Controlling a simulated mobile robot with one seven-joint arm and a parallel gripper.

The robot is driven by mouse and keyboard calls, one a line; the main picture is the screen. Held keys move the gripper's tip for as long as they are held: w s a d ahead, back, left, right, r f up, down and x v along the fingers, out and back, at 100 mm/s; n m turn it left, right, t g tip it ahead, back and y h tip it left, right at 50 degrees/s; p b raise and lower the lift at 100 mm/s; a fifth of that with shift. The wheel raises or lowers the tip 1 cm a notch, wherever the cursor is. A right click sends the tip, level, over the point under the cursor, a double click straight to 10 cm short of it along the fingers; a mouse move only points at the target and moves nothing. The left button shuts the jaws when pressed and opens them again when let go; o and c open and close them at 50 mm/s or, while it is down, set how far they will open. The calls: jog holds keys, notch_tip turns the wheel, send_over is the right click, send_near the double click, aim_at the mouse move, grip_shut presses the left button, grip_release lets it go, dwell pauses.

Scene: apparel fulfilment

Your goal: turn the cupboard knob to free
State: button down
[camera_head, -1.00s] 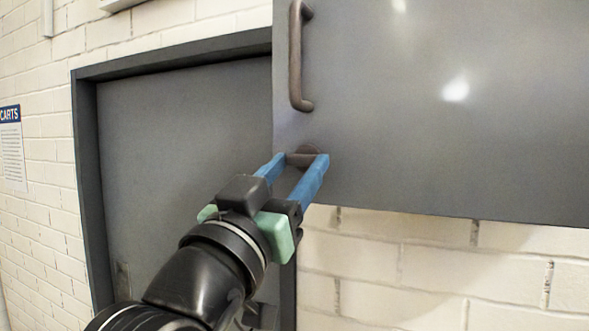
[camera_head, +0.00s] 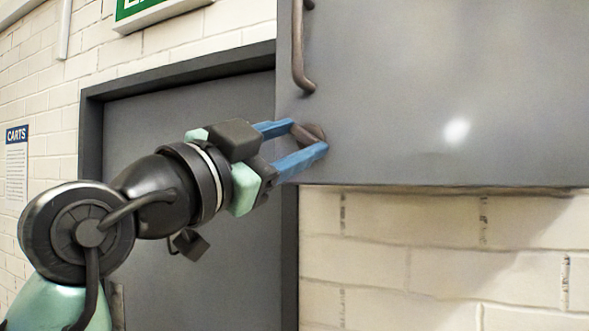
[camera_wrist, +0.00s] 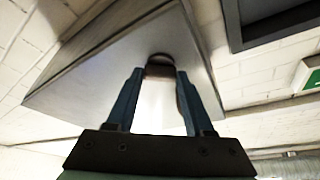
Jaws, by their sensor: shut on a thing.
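The grey cupboard (camera_head: 430,90) fills the upper right of the head view, and its door looks closed. Its brown knob (camera_head: 308,133) sits near the door's lower left corner, below the handle. My gripper (camera_head: 306,138) reaches in from the left, with its blue fingers shut on the knob, one on either side. The knob's bar slants down to the right between the fingers. In the wrist view the knob (camera_wrist: 160,66) shows between the fingertips against the door, partly hidden by them.
A curved brown handle (camera_head: 299,50) rises on the door just above the knob. A grey door in a dark frame (camera_head: 90,140) stands behind my arm at left. Pale brick wall (camera_head: 400,260) lies below the cupboard. A carts notice (camera_head: 17,165) hangs far left.

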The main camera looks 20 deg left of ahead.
jog(key=m, duration=0.2)
jog(key=m+g+h, duration=0.1)
jog(key=m, duration=0.1)
jog(key=m+g, duration=0.1)
jog(key=m, duration=0.1)
jog(key=shift+a+r+m+h+b, duration=0.15)
jog(key=shift+r+m+h+b, duration=0.15)
jog(key=shift+m+h, duration=0.1)
jog(key=m+g+p, duration=0.1)
jog(key=m+g, duration=0.1)
jog(key=m, duration=0.3)
jog(key=shift+r, duration=0.1)
jog(key=shift+m+p, duration=0.3)
jog(key=shift+p, duration=0.05)
jog(key=shift+c, duration=1.4)
grip_release()
jog(key=shift+g, duration=0.3)
